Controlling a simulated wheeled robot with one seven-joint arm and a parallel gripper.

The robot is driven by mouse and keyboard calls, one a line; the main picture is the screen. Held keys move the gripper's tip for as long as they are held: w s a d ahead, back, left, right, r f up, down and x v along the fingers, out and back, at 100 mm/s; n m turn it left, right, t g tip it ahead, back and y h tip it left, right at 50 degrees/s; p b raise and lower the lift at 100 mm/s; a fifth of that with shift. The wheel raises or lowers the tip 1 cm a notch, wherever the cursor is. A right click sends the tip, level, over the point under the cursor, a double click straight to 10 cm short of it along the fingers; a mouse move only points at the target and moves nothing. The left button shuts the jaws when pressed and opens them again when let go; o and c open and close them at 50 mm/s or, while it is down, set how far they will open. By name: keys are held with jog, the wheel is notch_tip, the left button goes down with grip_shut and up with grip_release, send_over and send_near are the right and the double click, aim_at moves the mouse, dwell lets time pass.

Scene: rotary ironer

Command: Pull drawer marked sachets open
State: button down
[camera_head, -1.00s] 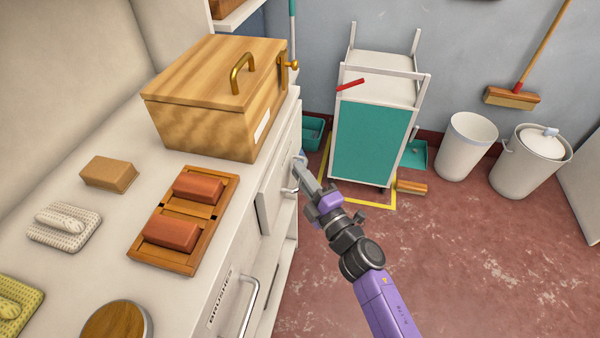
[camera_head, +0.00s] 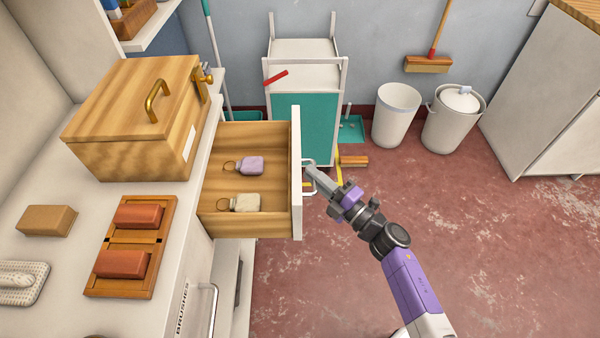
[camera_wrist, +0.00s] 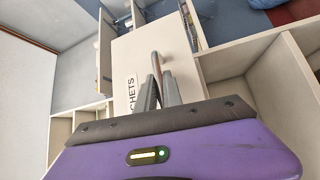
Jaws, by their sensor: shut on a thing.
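The drawer (camera_head: 297,200) stands pulled out from the white counter, its wooden inside in view. Two sachets lie in it, a purple one (camera_head: 250,165) and a cream one (camera_head: 246,203), each with a ring. My gripper (camera_head: 312,172) is at the front of the drawer, shut on its metal handle (camera_head: 306,162). In the wrist view the fingers (camera_wrist: 158,92) close on the handle bar (camera_wrist: 155,66). The white drawer front (camera_wrist: 140,55) there carries a label (camera_wrist: 132,92) that reads "CHETS", its start cut off by my gripper.
A wooden box (camera_head: 140,115) with a brass handle and two red bricks in a wooden tray (camera_head: 120,285) sit on the counter. A drawer marked BRUSHES (camera_head: 183,308) is nearer. A white and teal cart (camera_head: 305,120) stands behind.

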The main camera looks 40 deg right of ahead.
jog(key=shift+s+d, duration=0.2)
jog(key=c, duration=1.8)
grip_release()
jog(key=shift+s+d+f, duration=0.2)
jog(key=shift+s, duration=1.05)
jog(key=shift+s+d+f, duration=0.15)
jog(key=shift+s, duration=1.15)
jog(key=shift+s+d+f, duration=0.2)
jog(key=shift+s, duration=1.05)
